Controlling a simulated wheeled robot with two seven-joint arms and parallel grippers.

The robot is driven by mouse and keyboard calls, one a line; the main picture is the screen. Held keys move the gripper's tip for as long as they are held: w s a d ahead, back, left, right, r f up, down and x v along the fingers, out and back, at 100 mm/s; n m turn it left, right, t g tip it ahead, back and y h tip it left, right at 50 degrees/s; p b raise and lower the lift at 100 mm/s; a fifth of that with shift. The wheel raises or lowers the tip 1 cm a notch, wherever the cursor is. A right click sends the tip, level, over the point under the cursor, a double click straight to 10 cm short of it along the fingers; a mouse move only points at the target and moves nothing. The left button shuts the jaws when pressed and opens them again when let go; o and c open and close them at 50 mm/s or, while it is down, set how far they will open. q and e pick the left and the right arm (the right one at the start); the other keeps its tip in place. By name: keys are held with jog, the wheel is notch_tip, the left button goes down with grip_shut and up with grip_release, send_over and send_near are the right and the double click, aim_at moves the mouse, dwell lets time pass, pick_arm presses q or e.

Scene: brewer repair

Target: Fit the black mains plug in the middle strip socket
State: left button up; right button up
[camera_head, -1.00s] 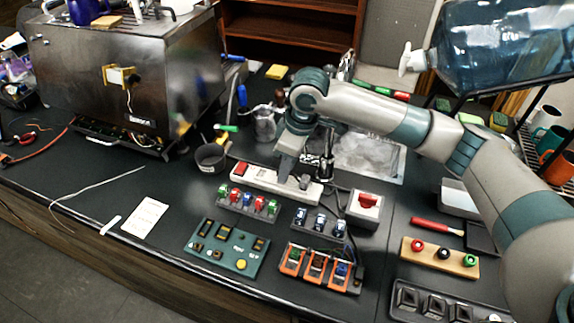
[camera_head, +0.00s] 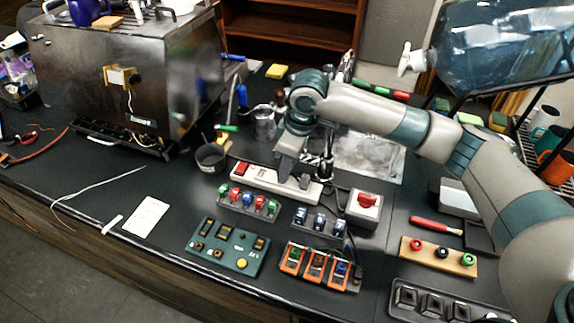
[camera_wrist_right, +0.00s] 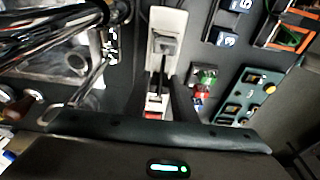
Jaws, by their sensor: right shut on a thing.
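The white power strip (camera_head: 257,181) lies on the dark bench, with a red switch (camera_head: 241,169) at its left end. It also shows in the wrist view (camera_wrist_right: 167,20), where its red switch (camera_wrist_right: 153,113) is nearer the gripper. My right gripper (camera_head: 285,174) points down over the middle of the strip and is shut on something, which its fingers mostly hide. The black mains plug cannot be made out clearly, nor how deep it sits in the middle socket. A dark grey plug-like piece (camera_head: 304,182) sits on the strip just right of the gripper. My left gripper is out of view.
In front of the strip are a row of coloured knobs (camera_head: 247,206) and a row of blue ones (camera_head: 318,222). A box with a red switch (camera_head: 364,205) stands to the right. A dark cup (camera_head: 211,158) is at the left, and a metal tray (camera_head: 375,158) lies behind.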

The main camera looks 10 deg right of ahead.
jog(key=shift+f+p, duration=0.55)
jog(key=shift+p, duration=0.45)
dwell(1.7)
jog(key=shift+p, duration=0.6)
dwell(0.6)
jog(key=o, duration=1.1)
jog(key=d+r+b, duration=0.1)
jog(key=r, duration=0.4)
jog(key=s+r+b, duration=0.1)
jog(key=r+b, duration=0.1)
jog(key=r, duration=0.4)
jog(key=s+d+r+b, duration=0.1)
jog(key=r, duration=0.5)
jog(key=shift+d, duration=0.35)
jog(key=shift+f, duration=0.1)
